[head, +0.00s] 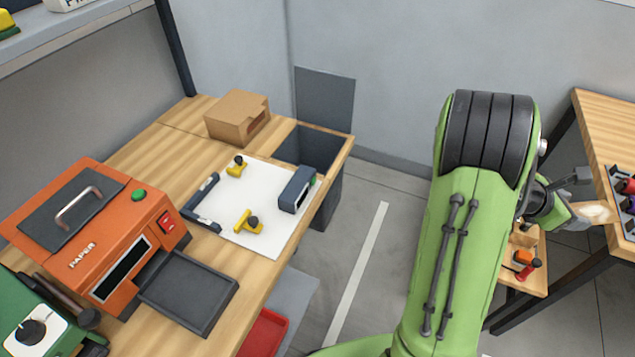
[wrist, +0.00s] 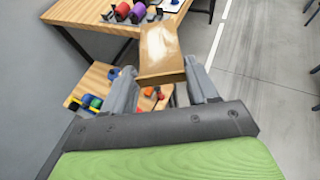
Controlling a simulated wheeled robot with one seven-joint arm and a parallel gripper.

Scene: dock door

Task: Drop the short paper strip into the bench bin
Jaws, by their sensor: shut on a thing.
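My gripper (head: 580,204) is at the far right in the head view, away from the bench and beside another table. In the wrist view my gripper (wrist: 162,84) is shut on a tan box-like piece (wrist: 160,48) with a pale, glossy top. It also shows, pale and partly hidden, in the head view (head: 597,212). I cannot make out a short paper strip in either view. The bench bin (head: 318,147) is a dark, open-topped bin at the bench's far right corner. Its inside shows only in part.
The wooden bench (head: 165,155) carries an orange paper machine (head: 105,235), a dark tray (head: 190,290), a cardboard box (head: 237,117) and a white sheet (head: 262,225) with yellow clamps. A table (wrist: 95,14) with coloured rolls and a lower shelf (wrist: 92,85) are near my gripper. Grey floor lies between.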

